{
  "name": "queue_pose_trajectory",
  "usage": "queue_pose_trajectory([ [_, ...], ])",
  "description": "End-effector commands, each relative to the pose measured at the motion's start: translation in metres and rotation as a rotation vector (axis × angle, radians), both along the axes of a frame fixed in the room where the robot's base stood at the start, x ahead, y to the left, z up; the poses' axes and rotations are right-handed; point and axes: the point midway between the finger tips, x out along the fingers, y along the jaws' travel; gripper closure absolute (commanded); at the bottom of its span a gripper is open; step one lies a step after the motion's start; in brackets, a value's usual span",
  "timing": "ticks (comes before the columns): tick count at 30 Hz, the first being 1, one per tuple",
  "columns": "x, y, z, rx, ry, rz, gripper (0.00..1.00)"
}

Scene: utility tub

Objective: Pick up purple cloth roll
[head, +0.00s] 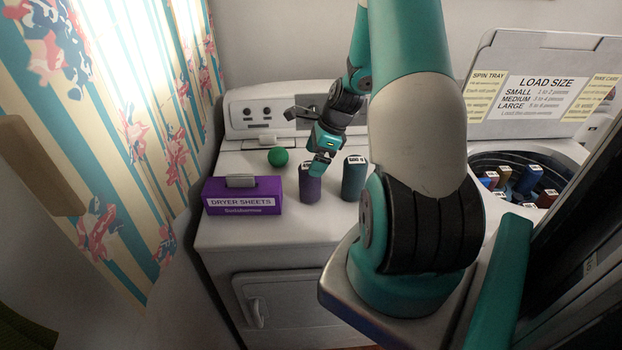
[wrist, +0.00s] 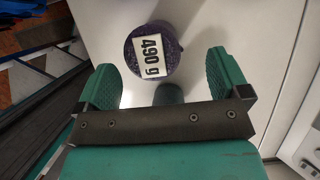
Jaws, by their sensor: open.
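The purple cloth roll (head: 310,186) stands upright on top of the white dryer in the head view. In the wrist view my gripper (wrist: 168,82) is open, with the roll's top ahead of and roughly between the two teal fingers. Nothing is between the fingertips that I can see held.
A dark teal roll (head: 353,178) stands close to the right of the purple one. A purple dryer sheets box (head: 243,196) and a green ball (head: 278,157) are to the left. The open washer tub (head: 520,160) at the right holds several rolls.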

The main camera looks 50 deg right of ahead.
Motion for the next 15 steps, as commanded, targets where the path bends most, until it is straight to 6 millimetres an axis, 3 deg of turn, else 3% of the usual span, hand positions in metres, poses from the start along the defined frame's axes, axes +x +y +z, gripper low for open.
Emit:
queue_pose_trajectory([
  [9, 0.011, 0.021, -0.037, -0.003, 0.006, 0.004, 0.06],
  [15, 0.013, 0.022, -0.046, -0.006, 0.004, 0.002, 0.06],
])
